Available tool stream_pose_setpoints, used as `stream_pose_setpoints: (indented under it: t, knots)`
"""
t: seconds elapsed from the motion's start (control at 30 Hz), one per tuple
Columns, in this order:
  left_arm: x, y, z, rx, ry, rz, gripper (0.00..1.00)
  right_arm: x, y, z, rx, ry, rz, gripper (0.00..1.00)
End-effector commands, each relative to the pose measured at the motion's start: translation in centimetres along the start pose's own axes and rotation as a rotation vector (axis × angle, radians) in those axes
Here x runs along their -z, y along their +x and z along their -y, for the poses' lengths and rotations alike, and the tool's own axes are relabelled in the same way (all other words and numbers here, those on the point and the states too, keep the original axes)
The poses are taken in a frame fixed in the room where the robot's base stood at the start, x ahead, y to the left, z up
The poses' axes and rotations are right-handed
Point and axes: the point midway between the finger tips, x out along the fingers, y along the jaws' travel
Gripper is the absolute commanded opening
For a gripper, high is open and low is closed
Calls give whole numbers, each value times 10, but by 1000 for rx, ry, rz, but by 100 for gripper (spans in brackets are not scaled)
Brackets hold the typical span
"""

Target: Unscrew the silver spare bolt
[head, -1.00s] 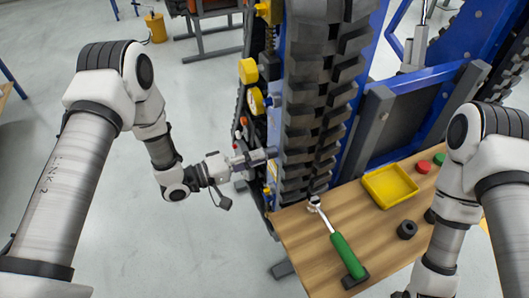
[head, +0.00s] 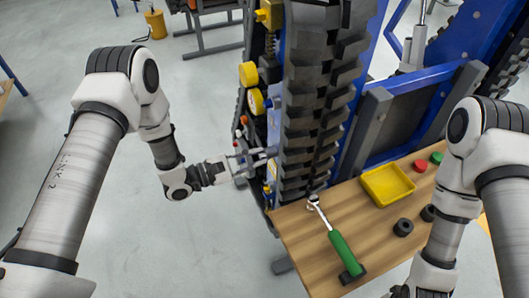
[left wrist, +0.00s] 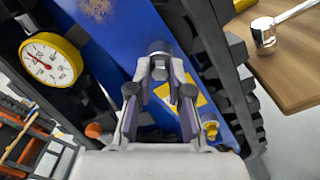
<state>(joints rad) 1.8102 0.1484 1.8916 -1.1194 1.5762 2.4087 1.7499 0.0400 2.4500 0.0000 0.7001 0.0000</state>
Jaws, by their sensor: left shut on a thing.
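My left gripper (head: 262,157) is at the left side of the blue tracked carrier (head: 285,40). In the left wrist view its two fingers (left wrist: 160,75) are closed around the silver spare bolt (left wrist: 158,47), a short grey round piece that stands out from the blue panel (left wrist: 110,40). In the head view the bolt is mostly hidden between the fingers and the track. My right arm comes in at the right edge, and its gripper is out of view below.
Black track pads (head: 315,90) stand beside the left gripper. A dial gauge (left wrist: 50,60) and a brass fitting (left wrist: 211,130) are close by. The wooden table (head: 300,250) holds a green-handled ratchet (head: 343,250), a yellow tray (head: 388,186) and black rings (head: 403,227).

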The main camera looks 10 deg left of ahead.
Motion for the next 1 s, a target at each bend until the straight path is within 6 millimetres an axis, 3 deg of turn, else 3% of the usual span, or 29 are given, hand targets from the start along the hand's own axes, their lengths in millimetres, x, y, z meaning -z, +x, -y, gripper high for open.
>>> stream_pose_setpoints:
  t: [0.2,0.3,0.5,0.53,0.57,0.87,1.0]
  knots:
    - [-2,0,-1,1,-464,1,0,0,-7,0,0,0,0,54]
    - [-1,0,0,0,-566,1,0,0,-7,0,0,0,0,54]
    - [-1,0,0,0,-576,1,0,0,-7,0,0,0,0,54]
    - [-1,0,0,0,-576,1,30,0,-7,0,0,0,0,54]
    - [-1,0,0,0,-575,1,35,0,-7,0,0,0,0,54]
    - [0,0,0,0,-557,0,35,0,-6,0,0,0,0,54]
    - [1,0,1,0,-335,0,35,0,-2,0,0,0,0,54]
